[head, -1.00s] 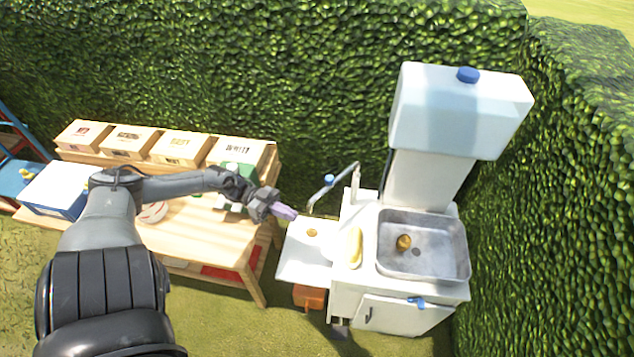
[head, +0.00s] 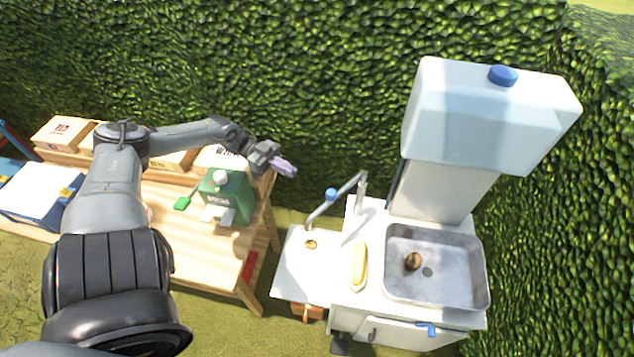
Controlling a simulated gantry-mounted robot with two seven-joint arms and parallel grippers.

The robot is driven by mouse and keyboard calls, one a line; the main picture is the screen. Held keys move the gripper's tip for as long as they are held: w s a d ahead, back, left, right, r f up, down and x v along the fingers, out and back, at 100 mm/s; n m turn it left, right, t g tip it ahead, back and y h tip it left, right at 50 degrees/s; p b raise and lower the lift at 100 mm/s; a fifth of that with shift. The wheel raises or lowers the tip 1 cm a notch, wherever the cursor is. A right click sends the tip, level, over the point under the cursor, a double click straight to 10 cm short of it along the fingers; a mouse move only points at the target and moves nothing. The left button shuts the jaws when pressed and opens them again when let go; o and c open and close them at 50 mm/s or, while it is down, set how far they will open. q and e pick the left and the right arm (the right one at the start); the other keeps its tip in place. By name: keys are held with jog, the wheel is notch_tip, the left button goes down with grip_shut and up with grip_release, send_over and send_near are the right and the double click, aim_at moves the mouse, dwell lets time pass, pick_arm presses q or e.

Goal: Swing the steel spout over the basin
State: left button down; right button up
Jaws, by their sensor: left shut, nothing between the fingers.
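The steel spout (head: 343,191) rises from the white counter beside the water tank's column and reaches to the left. Its tip hangs over the white side shelf, away from the basin. A blue piece (head: 331,194) sits on the spout. The steel basin (head: 398,296) is set into the counter at the right, with a brown round object (head: 413,261) in it near the drain. My left gripper (head: 288,169) is shut and empty, left of the spout and above it in the picture, apart from it. My right gripper is not in view.
A white water tank (head: 487,125) with a blue cap stands behind the basin. A yellow item (head: 360,266) lies on the counter left of the basin. A green box (head: 228,195) stands on the wooden table (head: 200,255) below my left arm. Hedges close off the back and right.

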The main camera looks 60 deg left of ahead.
pick_arm(q)
send_near(338, 197)
jog(key=d+r, duration=0.3)
jog(key=shift+w+d+p, duration=0.25)
jog(key=shift+d+p, duration=0.05)
jog(key=shift+d, duration=0.5)
